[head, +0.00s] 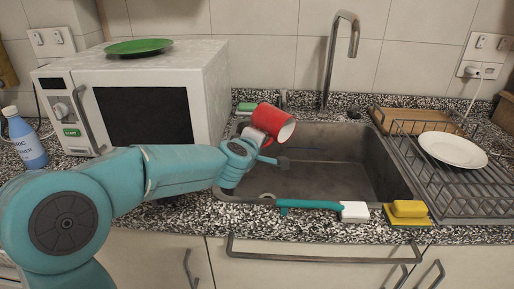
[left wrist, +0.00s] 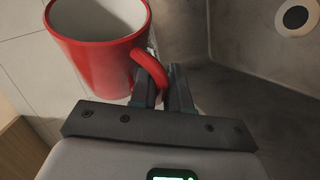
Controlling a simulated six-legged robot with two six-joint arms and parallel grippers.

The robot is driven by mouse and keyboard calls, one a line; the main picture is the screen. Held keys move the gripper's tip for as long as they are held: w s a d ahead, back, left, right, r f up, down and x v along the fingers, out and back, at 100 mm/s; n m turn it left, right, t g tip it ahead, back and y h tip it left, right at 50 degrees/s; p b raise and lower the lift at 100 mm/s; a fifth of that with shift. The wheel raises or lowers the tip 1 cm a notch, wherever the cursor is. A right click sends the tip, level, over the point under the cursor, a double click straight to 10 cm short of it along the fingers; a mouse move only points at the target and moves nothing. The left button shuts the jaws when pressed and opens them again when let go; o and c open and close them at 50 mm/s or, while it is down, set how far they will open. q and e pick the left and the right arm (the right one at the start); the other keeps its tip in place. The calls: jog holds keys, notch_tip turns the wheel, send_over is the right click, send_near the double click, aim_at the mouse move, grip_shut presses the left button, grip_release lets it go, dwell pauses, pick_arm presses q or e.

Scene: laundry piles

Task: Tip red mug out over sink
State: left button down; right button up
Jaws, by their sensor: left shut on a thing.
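The red mug (head: 271,121) with a white inside is held above the left part of the sink (head: 330,184). In the head view it is tilted, its mouth facing right and slightly down. My left gripper (head: 258,150) is shut on the mug's handle; in the left wrist view the fingers (left wrist: 164,92) close around the handle and the mug (left wrist: 98,60) hangs at the upper left. The mug's inside looks empty in the part I can see. My right gripper is not in view.
A faucet (head: 342,50) rises behind the sink. A dish rack (head: 455,185) with a white plate (head: 452,149) stands right of it. A brush (head: 318,206) and a yellow sponge (head: 408,209) lie at the front edge. A microwave (head: 140,95) stands left.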

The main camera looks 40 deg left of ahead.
pick_arm(q)
jog(key=d+r+n+g+h+p, duration=0.25)
jog(key=r+n+h+p, duration=0.55)
jog(key=r+p, duration=1.35)
jog(key=a+r+n+t+h+p, duration=0.1)
jog(key=a+n+h+p, duration=0.2)
jog(key=a+p, duration=0.3)
jog(key=p, duration=0.4)
jog(key=shift+w+a+r+n, duration=0.2)
jog(key=shift+w+a+n, duration=0.1)
jog(key=shift+n, duration=0.1)
jog(key=shift+d, duration=0.1)
